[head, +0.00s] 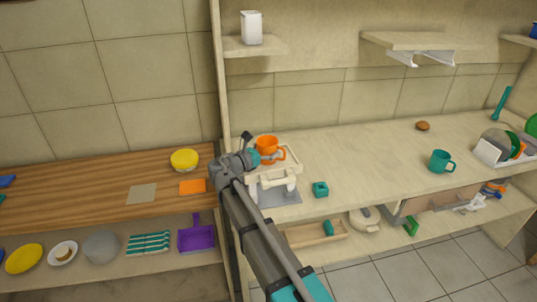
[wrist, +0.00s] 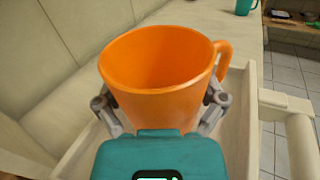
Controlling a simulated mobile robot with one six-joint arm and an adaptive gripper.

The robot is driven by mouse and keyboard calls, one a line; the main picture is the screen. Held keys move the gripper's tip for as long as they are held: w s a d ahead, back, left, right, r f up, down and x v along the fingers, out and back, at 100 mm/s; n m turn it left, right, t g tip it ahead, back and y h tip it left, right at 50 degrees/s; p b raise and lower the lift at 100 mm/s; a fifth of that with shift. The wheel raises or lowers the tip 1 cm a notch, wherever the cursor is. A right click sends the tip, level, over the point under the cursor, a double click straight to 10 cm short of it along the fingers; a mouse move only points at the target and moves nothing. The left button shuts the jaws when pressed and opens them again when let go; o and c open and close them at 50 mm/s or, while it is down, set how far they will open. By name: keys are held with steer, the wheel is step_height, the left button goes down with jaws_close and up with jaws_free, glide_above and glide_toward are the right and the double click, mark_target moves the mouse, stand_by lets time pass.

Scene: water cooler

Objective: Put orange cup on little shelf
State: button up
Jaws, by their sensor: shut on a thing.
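The orange cup (head: 266,142) is upright in my gripper (head: 258,157), over a cream tray-like stand (head: 291,165) on the counter. In the wrist view the orange cup (wrist: 160,95) fills the middle, with its handle to the right and its inside empty. The fingers of my gripper (wrist: 160,105) press on both sides of it. The cup's base is hidden, so I cannot tell if it touches the stand. A little shelf (head: 275,47) on the wall at the upper left carries a white container (head: 251,27).
Another wall shelf (head: 420,41) with white brackets is at the upper right. A teal mug (head: 440,161), a brown bun (head: 422,126) and a dish rack (head: 490,152) stand on the counter's right side. The counter's middle is clear.

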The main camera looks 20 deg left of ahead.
steer(key=shift+f, duration=0.25)
steer(key=o, duration=0.8)
steer(key=shift+r, duration=0.1)
steer(key=shift+o, duration=0.2)
steer(key=shift+s+a+r, duration=0.1)
steer(key=v, duration=1.1)
steer(key=shift+s+a, duration=0.2)
steer(key=shift+s, duration=0.15)
